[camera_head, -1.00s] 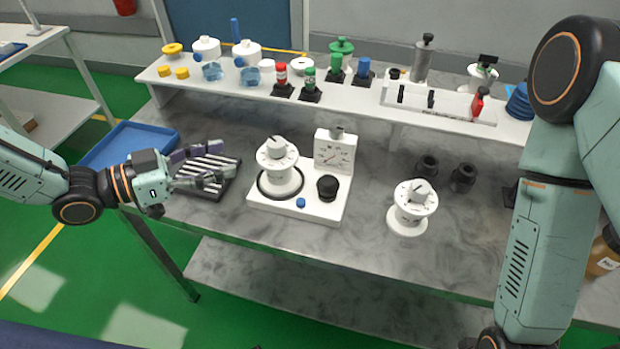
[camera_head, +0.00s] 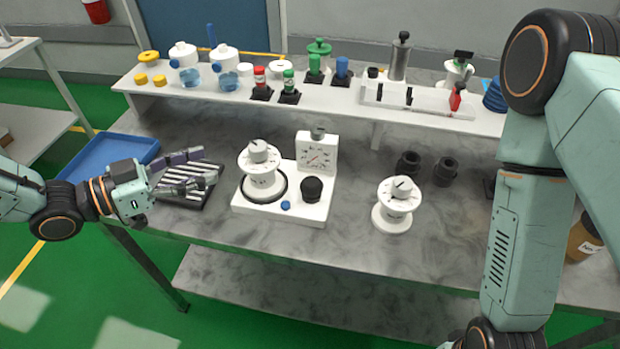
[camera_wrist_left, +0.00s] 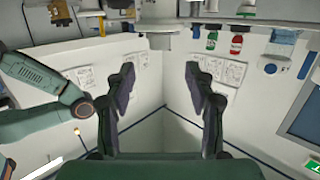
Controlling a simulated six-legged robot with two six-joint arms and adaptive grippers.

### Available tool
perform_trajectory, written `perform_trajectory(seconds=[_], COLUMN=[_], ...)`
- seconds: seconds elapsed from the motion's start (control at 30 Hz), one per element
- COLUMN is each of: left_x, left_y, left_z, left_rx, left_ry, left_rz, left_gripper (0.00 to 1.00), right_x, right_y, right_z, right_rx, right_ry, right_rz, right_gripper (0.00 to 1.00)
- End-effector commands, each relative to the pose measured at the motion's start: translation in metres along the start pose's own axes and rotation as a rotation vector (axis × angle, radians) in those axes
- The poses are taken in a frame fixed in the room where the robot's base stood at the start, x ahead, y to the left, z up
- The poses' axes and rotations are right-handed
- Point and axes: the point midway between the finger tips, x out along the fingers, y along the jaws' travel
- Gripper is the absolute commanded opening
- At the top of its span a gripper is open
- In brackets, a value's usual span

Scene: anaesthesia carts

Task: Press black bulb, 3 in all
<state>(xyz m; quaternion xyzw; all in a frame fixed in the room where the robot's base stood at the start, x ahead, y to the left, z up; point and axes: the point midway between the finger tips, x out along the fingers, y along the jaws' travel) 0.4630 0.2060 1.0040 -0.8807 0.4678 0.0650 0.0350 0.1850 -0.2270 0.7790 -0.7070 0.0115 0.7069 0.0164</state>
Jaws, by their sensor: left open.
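The black bulb (camera_head: 311,189) stands upright at the right end of a white base plate (camera_head: 305,213), in front of a white gauge block (camera_head: 317,154). A white dial unit (camera_head: 262,172) with a black ring around its foot stands on the left of the plate, and a small blue knob (camera_head: 286,205) sits at its front. My left gripper (camera_head: 211,170) is over the striped black rack, left of the plate and apart from the bulb. Its two fingers are spread and empty in the left wrist view (camera_wrist_left: 160,90). My right arm crosses the right of the head view; its gripper is out of frame.
A second white dial unit (camera_head: 397,205) stands right of the plate. Black cylinders (camera_head: 445,171) stand behind it. A raised white shelf (camera_head: 215,104) with bottles and vaporizers runs along the back. A blue tray (camera_head: 105,154) lies left. The table front is clear.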

Motion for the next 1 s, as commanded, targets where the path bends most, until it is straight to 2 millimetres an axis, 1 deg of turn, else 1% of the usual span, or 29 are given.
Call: perform_trajectory(seconds=[0.03, 0.07, 0.6, 1.0], left_x=[0.0, 0.0, 0.0, 0.0], left_y=[0.0, 0.0, 0.0, 0.0], left_z=[0.0, 0.0, 0.0, 0.0], left_rx=[0.0, 0.0, 0.0, 0.0], left_ry=[0.0, 0.0, 0.0, 0.0], left_rz=[0.0, 0.0, 0.0, 0.0], left_gripper=[0.49, 0.46, 0.01, 0.0], right_x=[0.0, 0.0, 0.0, 0.0], right_y=[0.0, 0.0, 0.0, 0.0], right_z=[0.0, 0.0, 0.0, 0.0], right_rx=[0.0, 0.0, 0.0, 0.0], right_ry=[0.0, 0.0, 0.0, 0.0], right_rz=[0.0, 0.0, 0.0, 0.0], right_gripper=[0.75, 0.75, 0.75, 0.75])
